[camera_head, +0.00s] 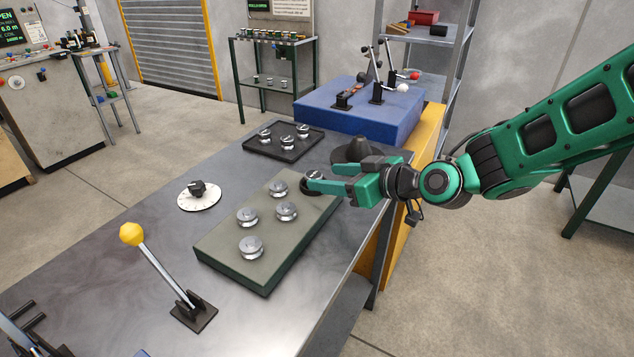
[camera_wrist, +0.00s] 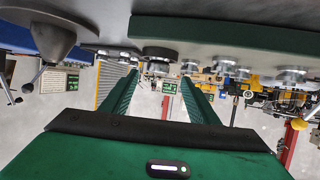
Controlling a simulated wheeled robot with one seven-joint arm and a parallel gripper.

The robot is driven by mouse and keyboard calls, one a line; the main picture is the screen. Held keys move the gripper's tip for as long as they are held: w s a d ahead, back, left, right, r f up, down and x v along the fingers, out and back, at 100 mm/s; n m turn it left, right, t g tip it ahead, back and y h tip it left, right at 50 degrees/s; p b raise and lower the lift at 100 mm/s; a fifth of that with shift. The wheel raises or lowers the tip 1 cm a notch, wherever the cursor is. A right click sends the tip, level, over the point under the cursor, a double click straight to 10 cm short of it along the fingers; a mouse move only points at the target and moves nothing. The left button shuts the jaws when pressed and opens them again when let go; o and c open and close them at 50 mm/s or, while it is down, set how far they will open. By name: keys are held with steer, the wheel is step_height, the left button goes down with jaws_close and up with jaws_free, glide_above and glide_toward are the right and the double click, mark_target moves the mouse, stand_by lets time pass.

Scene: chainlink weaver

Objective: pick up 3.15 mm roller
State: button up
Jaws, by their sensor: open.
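Several silver rollers sit on a green-grey block (camera_head: 222,246) on the metal table. Four-cornered group members include a front roller (camera_head: 251,247), a left roller (camera_head: 247,217), a right roller (camera_head: 287,211) and a back roller (camera_head: 278,189). A further roller with a dark base (camera_head: 313,176) is at the block's far end, beside my fingertips; it also shows in the wrist view (camera_wrist: 160,53). No size marking is legible, so I cannot tell which is 3.15 mm. My green gripper (camera_head: 324,178) is open, its fingers level and reaching left. Its fingers partly hide the dark-based roller.
A black tray (camera_head: 258,152) with 3 rollers lies behind the block. A white dial (camera_head: 199,200) and a yellow-knobbed lever (camera_head: 158,265) stand left. A dark cone (camera_head: 357,150) and a blue box (camera_head: 345,120) are behind my gripper.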

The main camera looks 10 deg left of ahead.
mark_target(319, 177)
steer(key=x, duration=0.4)
steer(key=shift+w+a+f, duration=0.15)
steer(key=shift+w+f, duration=0.15)
steer(key=shift+f, duration=0.05)
steer(key=shift+c, duration=0.3)
steer(key=c, duration=0.5)
steer(key=o, duration=0.6)
steer(key=shift+c, duration=0.2)
